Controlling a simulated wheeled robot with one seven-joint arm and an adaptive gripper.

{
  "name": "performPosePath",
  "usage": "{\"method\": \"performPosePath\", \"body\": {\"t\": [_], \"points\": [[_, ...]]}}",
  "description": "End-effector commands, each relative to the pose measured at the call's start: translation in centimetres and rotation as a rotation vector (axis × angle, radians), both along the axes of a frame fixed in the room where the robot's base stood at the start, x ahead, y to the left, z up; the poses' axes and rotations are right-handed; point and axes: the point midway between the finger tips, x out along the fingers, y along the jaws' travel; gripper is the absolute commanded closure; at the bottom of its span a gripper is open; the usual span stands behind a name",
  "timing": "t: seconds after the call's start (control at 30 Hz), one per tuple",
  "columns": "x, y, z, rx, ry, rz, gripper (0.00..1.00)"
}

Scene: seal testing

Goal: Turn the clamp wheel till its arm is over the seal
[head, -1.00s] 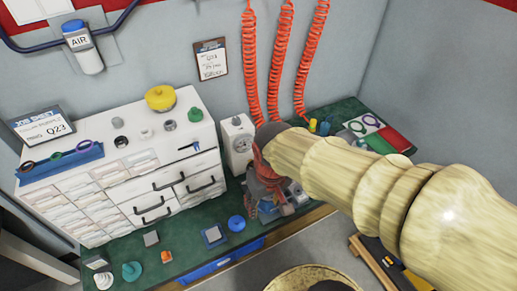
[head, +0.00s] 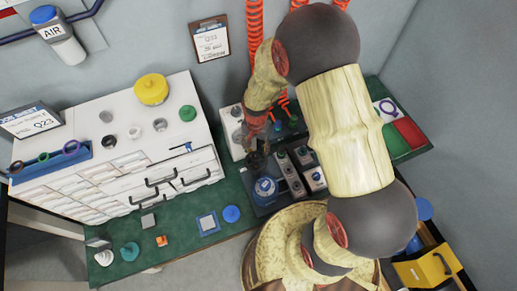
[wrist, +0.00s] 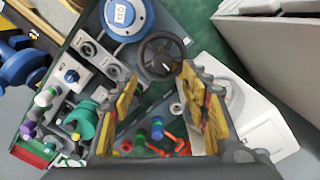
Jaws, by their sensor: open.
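The clamp wheel (wrist: 165,58) is a black spoked handwheel, just beyond my fingertips in the wrist view. My gripper (wrist: 160,82) is open, its two yellow-and-dark fingers apart with nothing held between them. In the head view my gripper (head: 257,148) points down over the fixture on the bench and hides most of the wheel. A round blue device with a white top (wrist: 122,15) stands beside the wheel; it also shows in the head view (head: 265,187). I cannot make out the clamp arm or the seal clearly.
Grey switch boxes (head: 290,172) stand right of the blue device. A white drawer cabinet (head: 115,135) fills the left of the green bench (head: 175,212). A white gauge box (wrist: 245,100) is close to one finger. Red coiled hoses (head: 255,40) hang behind my arm.

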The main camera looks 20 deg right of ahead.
Motion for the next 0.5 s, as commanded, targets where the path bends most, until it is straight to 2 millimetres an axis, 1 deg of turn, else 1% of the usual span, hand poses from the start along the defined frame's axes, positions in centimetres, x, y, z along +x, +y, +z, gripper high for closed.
{"method": "performPosePath", "body": {"t": [0.07,0.17,0.27,0.5], "points": [[0.2,0.0,-0.1,0.000,-0.008,-0.025,0.54],[0.2,0.0,-0.6,0.000,-0.007,-0.040,0.54],[0.1,0.0,-1.9,0.000,-0.004,-0.040,0.54],[0.1,0.0,-5.6,0.000,-0.003,-0.038,0.54]]}}
